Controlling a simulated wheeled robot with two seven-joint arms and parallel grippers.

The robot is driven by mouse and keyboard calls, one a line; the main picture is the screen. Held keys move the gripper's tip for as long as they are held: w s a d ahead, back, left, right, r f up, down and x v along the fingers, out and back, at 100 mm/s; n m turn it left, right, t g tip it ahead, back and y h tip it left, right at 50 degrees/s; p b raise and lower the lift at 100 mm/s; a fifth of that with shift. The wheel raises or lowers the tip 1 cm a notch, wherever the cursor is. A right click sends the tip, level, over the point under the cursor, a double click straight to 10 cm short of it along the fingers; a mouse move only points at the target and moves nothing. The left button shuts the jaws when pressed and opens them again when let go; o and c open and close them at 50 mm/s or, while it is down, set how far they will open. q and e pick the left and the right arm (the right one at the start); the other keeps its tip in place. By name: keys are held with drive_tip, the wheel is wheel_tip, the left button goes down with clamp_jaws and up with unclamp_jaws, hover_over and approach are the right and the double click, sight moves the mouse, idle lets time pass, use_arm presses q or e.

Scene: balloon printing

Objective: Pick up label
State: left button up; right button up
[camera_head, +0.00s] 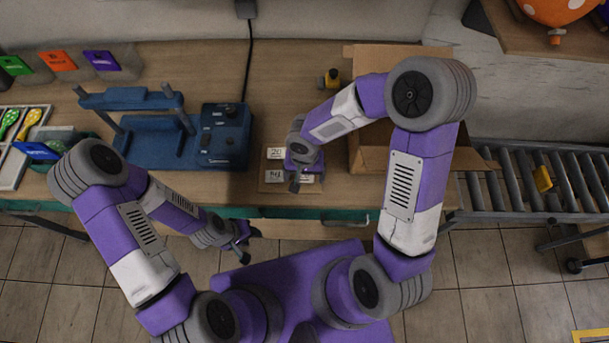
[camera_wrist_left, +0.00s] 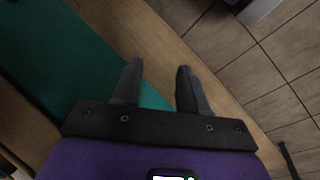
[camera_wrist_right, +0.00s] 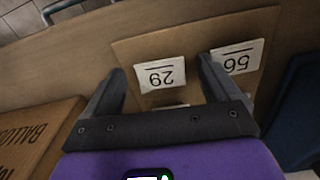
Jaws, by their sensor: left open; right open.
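Small white number labels lie on a brown board (camera_head: 263,187) on the table. In the head view one label (camera_head: 275,153) is at the back and another (camera_head: 274,174) at the front left. My right gripper (camera_head: 295,180) is open over the board's front right part, by a partly hidden label (camera_head: 306,179). In the right wrist view my right fingers are apart, with an upside-down label, apparently 29 (camera_wrist_right: 160,74), between their tips. Another label, apparently 56 (camera_wrist_right: 243,56), is partly behind one finger. My left gripper (camera_head: 243,250) is open and empty, in front of the table.
A blue machine (camera_head: 222,135) stands left of the board. An open cardboard box (camera_head: 370,155) is on the right, beside a roller conveyor (camera_head: 530,190). A drawer handle (camera_head: 345,221) is on the table front.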

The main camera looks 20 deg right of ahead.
idle(0.4)
drive_tip(key=c, duration=1.1)
